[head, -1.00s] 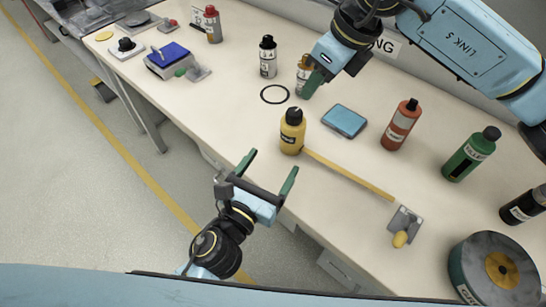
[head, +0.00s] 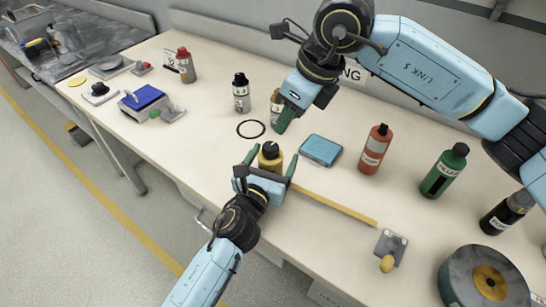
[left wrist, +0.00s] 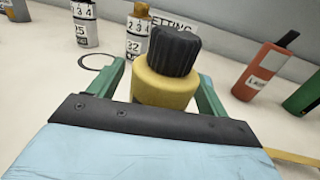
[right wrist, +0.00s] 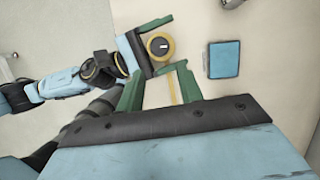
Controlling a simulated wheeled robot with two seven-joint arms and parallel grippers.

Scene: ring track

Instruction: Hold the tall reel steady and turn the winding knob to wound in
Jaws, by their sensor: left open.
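The tall reel (head: 270,162) is a yellow cylinder standing upright on the bench, with a black winding knob (left wrist: 173,50) on top. A pale mark shows on the knob in the right wrist view (right wrist: 161,46). A yellow strip (head: 335,208) runs from the reel toward a grey plate with a yellow grip (head: 390,248). My left gripper (head: 270,164) is open, with its green fingers on either side of the reel's body; contact cannot be told. My right gripper (head: 285,118) is open and empty, above the bench beyond the reel in the head view.
A blue box (head: 321,150) lies right of the reel. A black ring (head: 250,129) and small bottles, one white-labelled (head: 241,95), are behind it. An orange bottle (head: 375,150), a green bottle (head: 444,172) and a large grey wheel (head: 455,270) stand to the right.

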